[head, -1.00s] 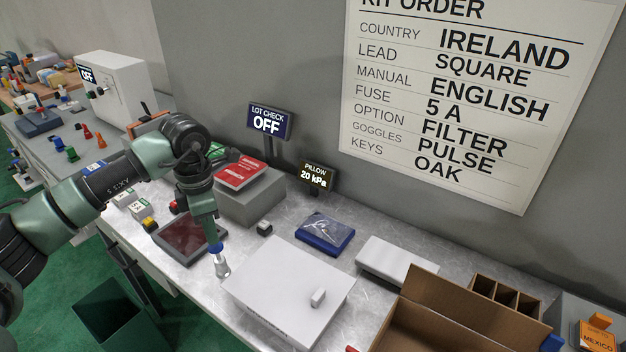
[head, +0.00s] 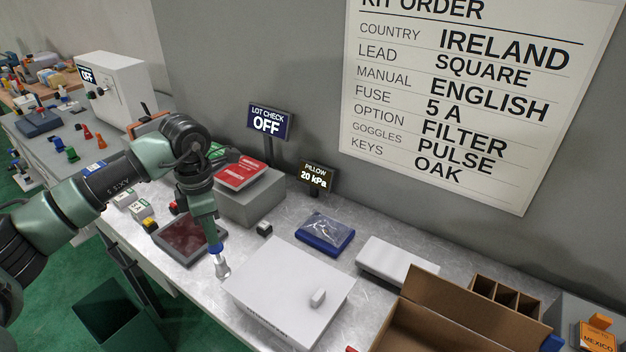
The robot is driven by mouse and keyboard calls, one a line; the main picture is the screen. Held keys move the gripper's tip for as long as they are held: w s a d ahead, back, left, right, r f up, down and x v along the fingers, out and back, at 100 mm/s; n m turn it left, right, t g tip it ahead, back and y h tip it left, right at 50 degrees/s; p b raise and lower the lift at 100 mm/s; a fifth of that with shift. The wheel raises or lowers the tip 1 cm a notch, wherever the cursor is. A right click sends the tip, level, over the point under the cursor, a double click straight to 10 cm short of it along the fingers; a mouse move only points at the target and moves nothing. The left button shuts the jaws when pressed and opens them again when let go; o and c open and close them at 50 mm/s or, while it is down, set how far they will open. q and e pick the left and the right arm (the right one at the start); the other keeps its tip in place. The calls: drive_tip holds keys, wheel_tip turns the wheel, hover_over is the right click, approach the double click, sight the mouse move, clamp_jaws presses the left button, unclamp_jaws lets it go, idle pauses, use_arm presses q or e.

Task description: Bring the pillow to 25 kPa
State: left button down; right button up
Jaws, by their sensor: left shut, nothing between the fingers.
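The pillow (head: 328,226) looks like a clear plastic pouch lying on a blue base (head: 318,245) near the wall. The small pillow display (head: 314,177) behind it reads 20 kPa. My left gripper (head: 222,268) points down at the left edge of a flat white box, to the left of the pillow and well apart from it. It is shut with nothing in it. My right gripper is not in view.
The white box (head: 270,285) has a small knob (head: 318,297). A small block (head: 264,229) sits behind it. A white case (head: 395,262) and an open cardboard box (head: 450,310) stand at right. The lot check sign (head: 268,122) reads OFF.

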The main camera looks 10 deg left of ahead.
sight(215, 247)
use_arm(q)
drive_tip(key=shift+f, duration=0.15)
idle(0.5)
drive_tip(key=shift+f+b, duration=1.8)
drive_tip(key=shift+f, duration=0.45)
drive_tip(key=shift+s+r, duration=0.1)
drive_tip(key=shift+r+p, duration=2.3)
drive_tip(key=shift+r, duration=1.25)
